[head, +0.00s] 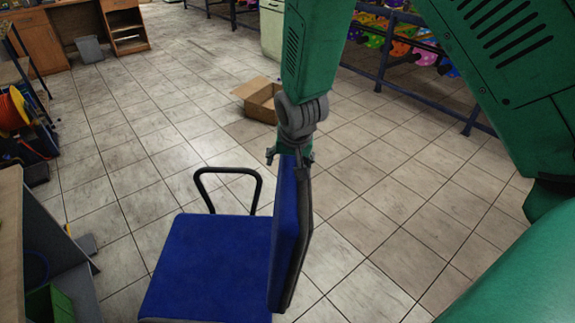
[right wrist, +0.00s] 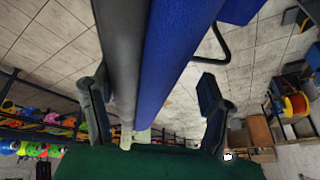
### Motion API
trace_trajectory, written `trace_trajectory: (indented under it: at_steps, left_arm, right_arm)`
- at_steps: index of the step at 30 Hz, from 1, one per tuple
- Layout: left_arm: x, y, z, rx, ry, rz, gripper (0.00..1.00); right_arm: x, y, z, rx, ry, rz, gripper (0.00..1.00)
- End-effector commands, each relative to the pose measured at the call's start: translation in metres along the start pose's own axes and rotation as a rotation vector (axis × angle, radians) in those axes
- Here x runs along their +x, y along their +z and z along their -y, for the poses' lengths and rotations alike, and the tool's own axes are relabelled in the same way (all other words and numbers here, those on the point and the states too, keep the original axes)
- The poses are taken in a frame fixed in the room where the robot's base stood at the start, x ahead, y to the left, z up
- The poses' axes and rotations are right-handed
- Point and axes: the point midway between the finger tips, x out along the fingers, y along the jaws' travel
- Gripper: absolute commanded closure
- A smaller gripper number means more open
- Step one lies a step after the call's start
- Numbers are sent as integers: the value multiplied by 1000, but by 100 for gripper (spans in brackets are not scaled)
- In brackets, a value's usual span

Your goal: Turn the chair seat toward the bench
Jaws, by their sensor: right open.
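The office chair has a blue seat (head: 210,265) at the lower middle of the head view. Its blue backrest (head: 290,230) stands upright on the right side of the seat, so the seat opens to the left. A black armrest loop (head: 228,172) is on the far side. The bench (head: 10,215) with a wooden top is at the left edge. My right gripper (head: 289,156) is at the top of the backrest. In the right wrist view, its open fingers (right wrist: 152,110) stand either side of the backrest (right wrist: 172,50), with a gap at the right finger. My left gripper is not in view.
An open cardboard box (head: 258,100) lies on the tiled floor beyond the chair. A rack with colourful items (head: 400,45) runs along the upper right. An orange reel (head: 12,112) stands at the left. Tiled floor is clear right of the chair.

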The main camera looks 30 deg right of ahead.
Motion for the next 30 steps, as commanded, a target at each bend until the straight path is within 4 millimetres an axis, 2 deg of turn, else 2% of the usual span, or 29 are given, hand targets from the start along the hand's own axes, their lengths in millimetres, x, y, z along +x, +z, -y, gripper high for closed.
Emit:
trace_trajectory:
  at_steps: [3,6,16,20,21,22,30]
  left_arm:
    - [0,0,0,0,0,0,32]
    - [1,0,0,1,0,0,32]
    - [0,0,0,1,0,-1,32]
    - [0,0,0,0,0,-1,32]
    - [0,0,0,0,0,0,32]
    - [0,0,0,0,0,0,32]
    - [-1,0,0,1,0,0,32]
  right_arm:
    - [16,-1,-2,1,-1,3,32]
    - [22,-2,-3,2,-2,2,32]
    - [23,0,2,-1,2,-2,32]
    - [23,1,2,-1,2,-2,78]
    - [23,0,2,-2,2,-1,92]
    - [23,0,1,-2,1,-1,100]
    - [26,-7,2,-24,-13,2,100]
